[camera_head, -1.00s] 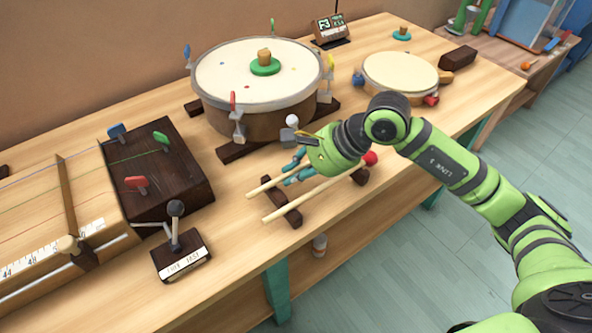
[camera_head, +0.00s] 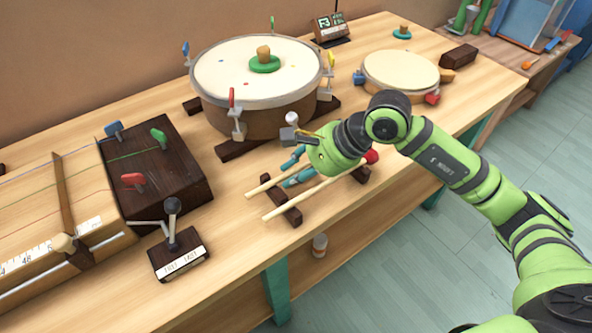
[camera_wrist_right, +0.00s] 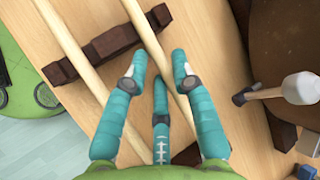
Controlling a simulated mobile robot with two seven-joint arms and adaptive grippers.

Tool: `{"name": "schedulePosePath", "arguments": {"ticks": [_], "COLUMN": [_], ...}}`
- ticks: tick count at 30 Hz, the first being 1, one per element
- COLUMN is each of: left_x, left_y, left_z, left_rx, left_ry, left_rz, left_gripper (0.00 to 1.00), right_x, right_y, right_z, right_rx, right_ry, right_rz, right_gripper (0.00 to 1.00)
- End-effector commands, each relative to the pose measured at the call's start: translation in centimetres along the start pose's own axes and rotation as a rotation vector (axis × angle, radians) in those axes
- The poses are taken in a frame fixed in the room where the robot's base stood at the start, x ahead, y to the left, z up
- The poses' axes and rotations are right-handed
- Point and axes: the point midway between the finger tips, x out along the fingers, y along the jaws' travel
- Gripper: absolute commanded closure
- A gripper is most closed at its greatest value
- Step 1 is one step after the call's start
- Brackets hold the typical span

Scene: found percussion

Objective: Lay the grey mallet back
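Two wooden mallet sticks lie side by side across dark rest bars (camera_head: 287,208). The nearer stick (camera_head: 290,206) ends in a red head (camera_head: 371,157). The farther stick (camera_head: 262,186) runs under my right gripper (camera_head: 294,169); its head is hidden, so I cannot see its colour. In the right wrist view my gripper (camera_wrist_right: 156,66) has its teal fingers spread, with the farther stick (camera_wrist_right: 145,30) passing between and below them. That stick crosses the dark bar (camera_wrist_right: 110,46) beside the nearer stick (camera_wrist_right: 72,38). My left gripper is not in view.
A large drum (camera_head: 255,112) with coloured pegs stands just behind the gripper; its white peg (camera_wrist_right: 299,88) is close by. A small drum (camera_head: 400,75), a dark block with a lever (camera_head: 180,254) and a stringed board (camera_head: 30,225) share the bench. The bench's front edge is near.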

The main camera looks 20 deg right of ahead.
Motion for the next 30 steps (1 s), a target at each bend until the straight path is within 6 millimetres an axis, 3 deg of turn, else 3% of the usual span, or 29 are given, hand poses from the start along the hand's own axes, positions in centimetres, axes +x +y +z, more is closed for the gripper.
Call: {"name": "schedulePosePath", "arguments": {"ticks": [13,24,30], "left_x": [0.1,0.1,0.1], "left_y": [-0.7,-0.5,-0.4], "left_z": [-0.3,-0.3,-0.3], "left_rx": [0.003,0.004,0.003], "left_ry": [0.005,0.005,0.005], "left_rz": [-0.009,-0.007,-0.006], "left_gripper": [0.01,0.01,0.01], "right_x": [-0.5,-5.8,-7.7], "right_y": [0.0,0.0,0.0], "right_z": [-0.1,-0.1,-0.1], "right_rx": [0.0,0.0,0.0], "right_ry": [0.001,0.004,0.001], "right_rz": [-0.001,-0.001,-0.001], "right_gripper": [0.55,0.55,0.55]}}
